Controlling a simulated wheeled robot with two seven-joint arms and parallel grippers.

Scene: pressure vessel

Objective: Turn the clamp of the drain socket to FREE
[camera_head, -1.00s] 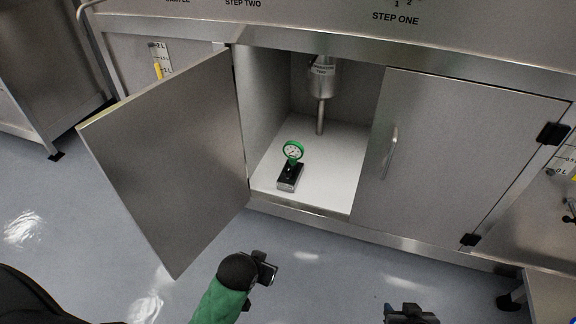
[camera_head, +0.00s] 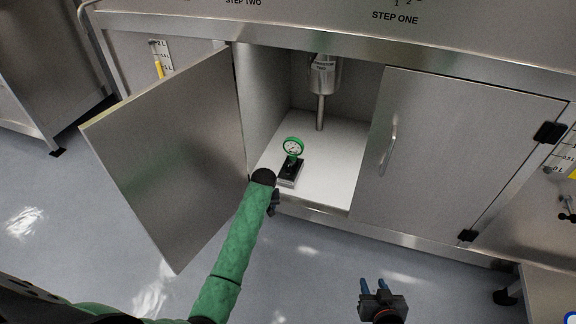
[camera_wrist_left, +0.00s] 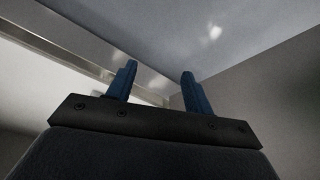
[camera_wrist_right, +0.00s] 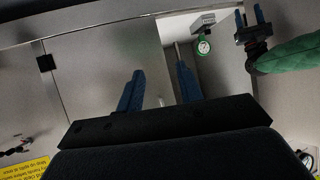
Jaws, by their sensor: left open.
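In the head view a metal vessel bottom (camera_head: 325,76) with a label hangs inside the open cabinet. I cannot make out a clamp or FREE marking at this size. My left gripper (camera_head: 274,203) is at the cabinet's front edge, partly hidden by its green arm; its fingers are apart and empty in the left wrist view (camera_wrist_left: 158,82). My right gripper (camera_head: 374,286) is open and empty, low in front of the closed right door.
The left door (camera_head: 170,160) is swung open; the right door (camera_head: 455,155) is shut. Floor in front is clear.

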